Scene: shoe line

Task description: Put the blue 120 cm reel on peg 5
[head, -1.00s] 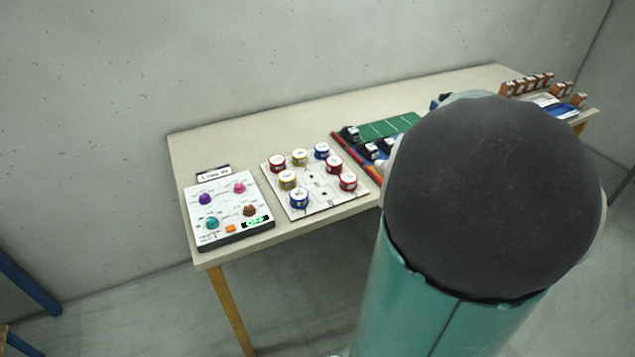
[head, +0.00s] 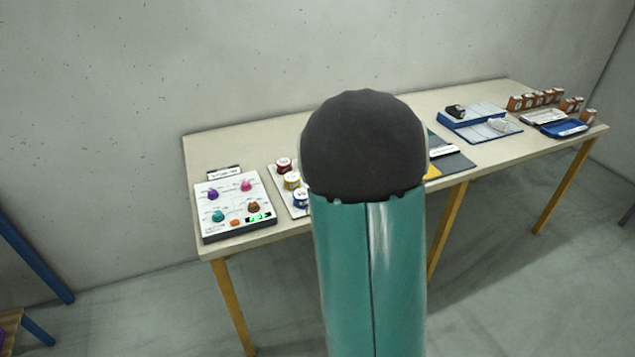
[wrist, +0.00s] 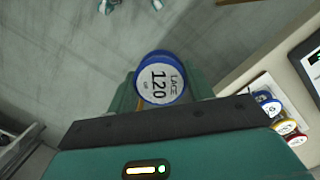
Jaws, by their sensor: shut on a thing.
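The blue reel (wrist: 160,84) in the wrist view has a white top reading "LACE 120 cm". My gripper (wrist: 162,97) is shut on it, a green finger on each side, with grey floor below. The white peg board (head: 272,182) is on the table in the head view, mostly hidden behind my arm. A red reel (head: 283,165), a yellow reel (head: 292,181) and another blue reel (head: 301,198) show at its left side. The board's edge (wrist: 262,82) and several reels show at the right of the wrist view. I cannot make out peg 5.
A white panel with coloured knobs (head: 235,205) stands left of the board on the table (head: 300,126). To the right are a dark mat (head: 455,162), a blue tray (head: 480,120) and several brown boxes (head: 535,99). My arm covers the table's middle.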

